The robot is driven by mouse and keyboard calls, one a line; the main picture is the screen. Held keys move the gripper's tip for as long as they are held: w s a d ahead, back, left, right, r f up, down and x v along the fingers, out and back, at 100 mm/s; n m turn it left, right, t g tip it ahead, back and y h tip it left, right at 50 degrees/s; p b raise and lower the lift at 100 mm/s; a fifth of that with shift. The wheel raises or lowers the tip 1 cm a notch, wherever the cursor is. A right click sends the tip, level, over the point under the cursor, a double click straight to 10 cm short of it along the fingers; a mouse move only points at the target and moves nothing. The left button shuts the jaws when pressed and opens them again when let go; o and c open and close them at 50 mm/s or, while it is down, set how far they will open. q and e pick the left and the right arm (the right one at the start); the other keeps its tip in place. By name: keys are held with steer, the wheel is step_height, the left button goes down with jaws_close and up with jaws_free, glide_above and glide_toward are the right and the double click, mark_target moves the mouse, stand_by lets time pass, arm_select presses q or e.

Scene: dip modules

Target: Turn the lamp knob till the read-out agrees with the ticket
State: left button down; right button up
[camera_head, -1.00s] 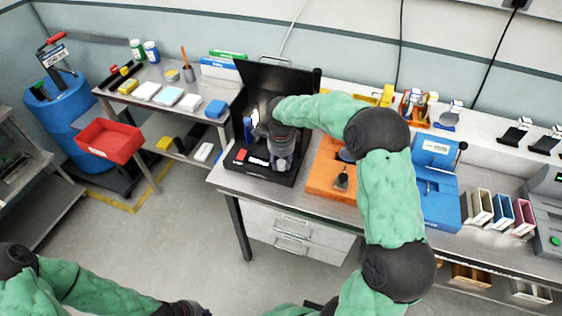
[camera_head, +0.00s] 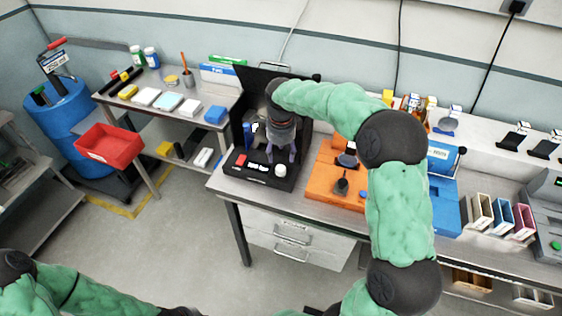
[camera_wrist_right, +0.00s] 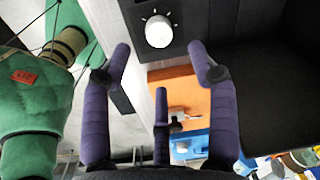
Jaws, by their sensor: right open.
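The lamp knob (camera_head: 280,171) is a white round knob on the black lamp unit (camera_head: 232,168), at its front right. In the right wrist view the knob (camera_wrist_right: 158,31) shows at top centre with a pale mark on its face. My right gripper (camera_head: 281,155) is open and empty, close behind the knob and apart from it. Its purple fingers (camera_wrist_right: 161,75) are spread in the wrist view. A small white read-out or label (camera_head: 259,166) lies left of the knob; its text is too small to read. I cannot pick out the ticket. My left gripper is below the picture.
An orange fixture (camera_head: 322,181) stands right of the lamp unit, with a blue one (camera_head: 445,212) beyond it. The unit's dark upright panel (camera_head: 240,95) rises behind my gripper. A red bin (camera_head: 110,146) hangs at the left table. The floor in front is clear.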

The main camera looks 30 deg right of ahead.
steer(key=shift+s+r, duration=0.1)
steer(key=shift+r, duration=2.1)
steer(key=shift+f, duration=0.1)
